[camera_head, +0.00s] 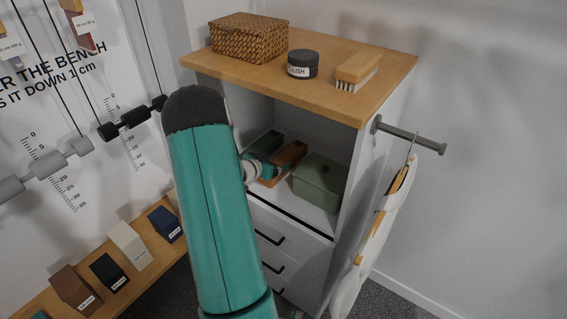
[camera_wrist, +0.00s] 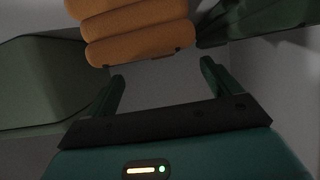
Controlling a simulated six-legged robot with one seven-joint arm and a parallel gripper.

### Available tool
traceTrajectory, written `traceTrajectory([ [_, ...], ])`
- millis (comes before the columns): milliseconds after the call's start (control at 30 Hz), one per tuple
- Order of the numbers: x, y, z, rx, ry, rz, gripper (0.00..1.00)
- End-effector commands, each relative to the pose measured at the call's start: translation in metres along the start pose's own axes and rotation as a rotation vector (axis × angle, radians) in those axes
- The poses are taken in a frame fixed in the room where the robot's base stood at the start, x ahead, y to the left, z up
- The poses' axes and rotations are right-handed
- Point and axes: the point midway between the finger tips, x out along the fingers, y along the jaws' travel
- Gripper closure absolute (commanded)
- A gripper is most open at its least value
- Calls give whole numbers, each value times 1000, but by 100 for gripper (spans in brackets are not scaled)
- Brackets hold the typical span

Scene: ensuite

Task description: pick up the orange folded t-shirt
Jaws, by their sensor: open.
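The orange folded t-shirt (camera_wrist: 135,28) shows at the top of the wrist view as a stack of rounded folds. In the head view it is a brown-orange shape (camera_head: 291,158) on the open shelf inside the white cabinet, partly hidden by my arm. My gripper (camera_wrist: 163,78) is open and empty. Its two fingers point toward the t-shirt's near edge, with a gap of bare shelf between them and the folds. In the head view my gripper reaches into the shelf at the t-shirt's near end, and its fingertips are hard to make out there.
A grey-green lidded box (camera_head: 320,181) stands right of the t-shirt in the head view and at left in the wrist view (camera_wrist: 40,85). A dark green item (camera_wrist: 255,20) lies on its other side. The cabinet top (camera_head: 330,90) overhangs the shelf.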

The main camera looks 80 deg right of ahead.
Motion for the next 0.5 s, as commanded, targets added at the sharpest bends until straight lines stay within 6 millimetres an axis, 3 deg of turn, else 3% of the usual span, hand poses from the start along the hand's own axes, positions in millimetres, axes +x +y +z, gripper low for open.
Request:
traceTrajectory([
  [233, 38, 2, 4, 1, -1, 2, 11],
  [500, 45, 2, 4, -1, -1, 0, 11],
])
